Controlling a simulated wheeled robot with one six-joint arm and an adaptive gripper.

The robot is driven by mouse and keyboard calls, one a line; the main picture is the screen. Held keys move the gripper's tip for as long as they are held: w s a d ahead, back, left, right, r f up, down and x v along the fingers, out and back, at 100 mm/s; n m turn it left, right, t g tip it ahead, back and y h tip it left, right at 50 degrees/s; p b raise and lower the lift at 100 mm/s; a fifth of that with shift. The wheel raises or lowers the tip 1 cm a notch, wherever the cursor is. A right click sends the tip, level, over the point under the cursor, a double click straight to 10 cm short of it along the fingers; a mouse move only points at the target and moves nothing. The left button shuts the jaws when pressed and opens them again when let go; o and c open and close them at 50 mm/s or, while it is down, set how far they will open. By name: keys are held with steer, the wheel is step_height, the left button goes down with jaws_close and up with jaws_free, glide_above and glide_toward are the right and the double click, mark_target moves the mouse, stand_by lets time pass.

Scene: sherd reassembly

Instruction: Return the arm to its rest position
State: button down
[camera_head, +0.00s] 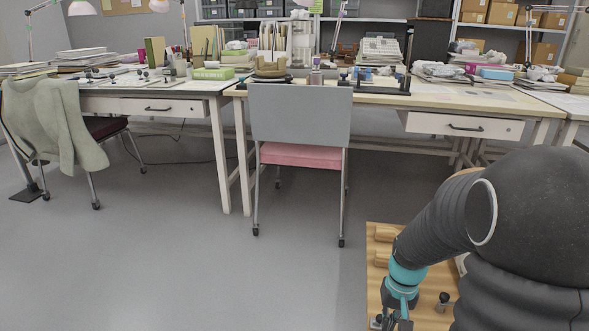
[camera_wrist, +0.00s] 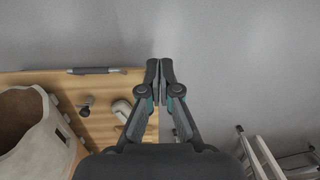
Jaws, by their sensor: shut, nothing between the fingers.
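My arm (camera_head: 445,215) is folded at the lower right of the head view, with a dark sleeve and a teal wrist section. My gripper (camera_wrist: 159,68) points up in the wrist view, its two fingertips together with nothing between them. In the head view the gripper (camera_head: 392,320) shows only partly at the bottom edge. In the wrist view the fingertips are over the edge of a wooden board (camera_wrist: 105,83), with grey floor beyond.
On the board are a pale broken vessel (camera_wrist: 35,130), a pen-like tool (camera_wrist: 95,70) and small knobs. A grey-backed chair (camera_head: 298,115) stands before a cluttered worktable (camera_head: 380,98). A draped chair (camera_head: 50,125) is at left. Open floor (camera_head: 180,270) lies between.

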steer(key=s+a+r+t+p, duration=0.2)
steer(key=s+r, duration=0.3)
steer(key=r, duration=0.4)
steer(key=s+a+r+n+t+p, duration=0.1)
steer(key=s+a+r+t+p, duration=0.1)
steer(key=s+r, duration=0.3)
steer(key=s+a+r+t+p, duration=0.2)
steer(key=s+r, duration=0.3)
steer(key=r, duration=0.7)
steer(key=shift+a+r+n+h, duration=0.2)
steer(key=shift+r+n+h, duration=0.1)
steer(key=shift+r+n, duration=0.1)
